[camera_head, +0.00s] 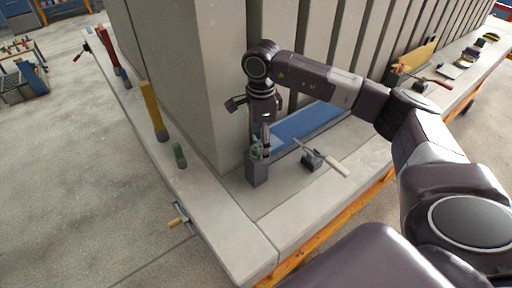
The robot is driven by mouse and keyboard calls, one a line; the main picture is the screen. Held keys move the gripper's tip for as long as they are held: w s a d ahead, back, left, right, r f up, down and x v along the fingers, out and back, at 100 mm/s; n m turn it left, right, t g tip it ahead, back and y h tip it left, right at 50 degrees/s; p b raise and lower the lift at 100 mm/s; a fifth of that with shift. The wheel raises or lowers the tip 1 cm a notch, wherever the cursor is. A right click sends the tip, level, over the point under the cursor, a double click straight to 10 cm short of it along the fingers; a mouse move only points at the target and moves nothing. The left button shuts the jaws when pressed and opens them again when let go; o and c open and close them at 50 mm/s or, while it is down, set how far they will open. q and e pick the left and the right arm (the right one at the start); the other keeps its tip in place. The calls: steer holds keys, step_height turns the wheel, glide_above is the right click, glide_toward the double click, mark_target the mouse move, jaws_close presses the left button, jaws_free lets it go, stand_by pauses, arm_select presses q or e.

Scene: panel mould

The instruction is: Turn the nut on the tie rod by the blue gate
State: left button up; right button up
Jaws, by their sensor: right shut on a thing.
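My right gripper (262,148) points down at the front corner of the tall grey panels, just left of the blue gate (305,124). Its fingers are shut on the green part at the top of a small grey block (257,172), which appears to stand on the pale ledge. The fingers hide much of the green part. Right of it, in front of the blue gate, a dark block (312,160) has a thin rod and a pale handle (334,170). I cannot clearly make out the nut or tie rod. My left gripper is not in view.
On the left ledge stand a yellow post (153,110) and a short green-topped post (180,155). A yellow-handled part (180,216) juts from the ledge's outer side. A yellow plate (418,58) and small items lie along the right ledge. The floor at left is mostly clear.

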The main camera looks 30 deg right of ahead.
steer(key=shift+s+m, duration=0.15)
steer(key=shift+m, duration=1.55)
steer(key=shift+a, duration=0.1)
steer(key=shift+m, duration=0.5)
steer(key=shift+s+a+m, duration=0.1)
steer(key=shift+s+m, duration=0.05)
steer(key=shift+m, duration=1.05)
steer(key=shift+s+a+m, duration=0.1)
steer(key=shift+m, duration=1)
steer(key=shift+s+r+m+p, duration=0.1)
steer(key=shift+r+m+p, duration=0.15)
steer(key=shift+m, duration=0.45)
steer(key=c, duration=0.4)
